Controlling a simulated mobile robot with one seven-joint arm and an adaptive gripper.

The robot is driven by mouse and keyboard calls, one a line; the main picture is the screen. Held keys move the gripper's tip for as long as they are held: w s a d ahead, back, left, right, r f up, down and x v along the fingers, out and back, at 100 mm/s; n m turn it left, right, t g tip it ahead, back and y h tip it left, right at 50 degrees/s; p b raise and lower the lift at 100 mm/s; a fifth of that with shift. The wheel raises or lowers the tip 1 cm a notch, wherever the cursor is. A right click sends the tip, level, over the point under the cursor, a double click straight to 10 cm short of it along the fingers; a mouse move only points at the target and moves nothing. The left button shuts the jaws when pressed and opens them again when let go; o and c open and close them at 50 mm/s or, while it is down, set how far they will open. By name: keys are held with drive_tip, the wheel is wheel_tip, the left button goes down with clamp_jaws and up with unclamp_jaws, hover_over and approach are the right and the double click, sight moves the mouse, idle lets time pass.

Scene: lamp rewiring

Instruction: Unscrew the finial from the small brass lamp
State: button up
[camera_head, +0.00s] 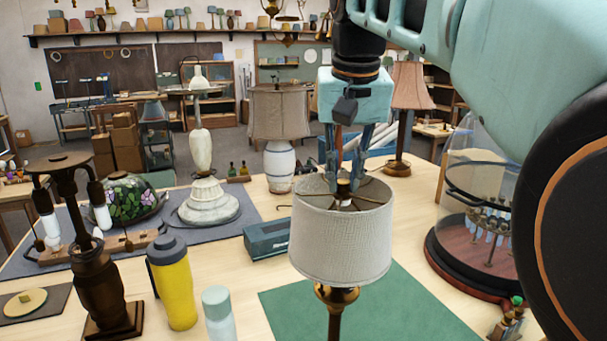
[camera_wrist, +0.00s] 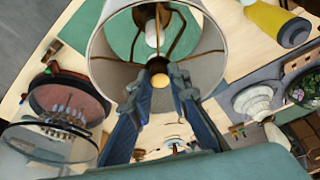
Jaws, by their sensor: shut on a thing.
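The small brass lamp (camera_head: 337,296) stands in the foreground of the head view, right of the middle, under its pale fabric shade (camera_head: 341,245). The shade also shows in the wrist view (camera_wrist: 110,45), open end on, with the bulb and frame wires inside its ring. My gripper (camera_head: 343,186) points straight down into the top opening of the shade. In the wrist view, my gripper's (camera_wrist: 159,84) two blue fingers close in from both sides on the small round brass finial (camera_wrist: 158,80). The fingers hide part of the finial, and the rim hides the fingertips in the head view.
A green mat (camera_head: 420,308) lies under the lamp. A glass dome on a dark wooden base (camera_head: 462,272) stands close on the right. A yellow bottle (camera_head: 176,290), a pale bottle (camera_head: 218,318) and a dark lamp base (camera_head: 103,290) stand on the left.

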drive_tip(key=n+p, duration=0.1)
drive_tip(key=n, duration=0.2)
drive_tip(key=n+y, duration=0.1)
drive_tip(key=n, duration=0.2)
drive_tip(key=shift+d+r+y+p, duration=0.1)
drive_tip(key=shift+d+y+p, duration=0.05)
drive_tip(key=shift+y+p, duration=0.2)
clamp_jaws()
drive_tip(key=shift+n+g+y+p, duration=0.25)
drive_tip(key=shift+n+g+p, duration=0.05)
drive_tip(key=shift+n, duration=0.8)
drive_tip(key=n+g+p, duration=0.1)
drive_tip(key=n+p, duration=0.1)
drive_tip(key=n, duration=0.2)
drive_tip(key=shift+w+d+r+y, duration=0.1)
drive_tip(key=shift+y, duration=0.3)
drive_tip(key=shift+n, duration=0.6)
drive_tip(key=shift+n+g, duration=0.5)
drive_tip(key=shift+n, duration=0.9)
drive_tip(key=shift+w+y, duration=0.1)
drive_tip(key=shift+y, duration=0.2)
drive_tip(key=shift+n+g, duration=0.3)
drive_tip(key=shift+n, duration=0.9)
drive_tip(key=n, duration=0.2)
drive_tip(key=n+g, duration=0.1)
drive_tip(key=n, duration=0.2)
drive_tip(key=shift+w+n+g, duration=0.1)
drive_tip(key=shift+n+g, duration=0.2)
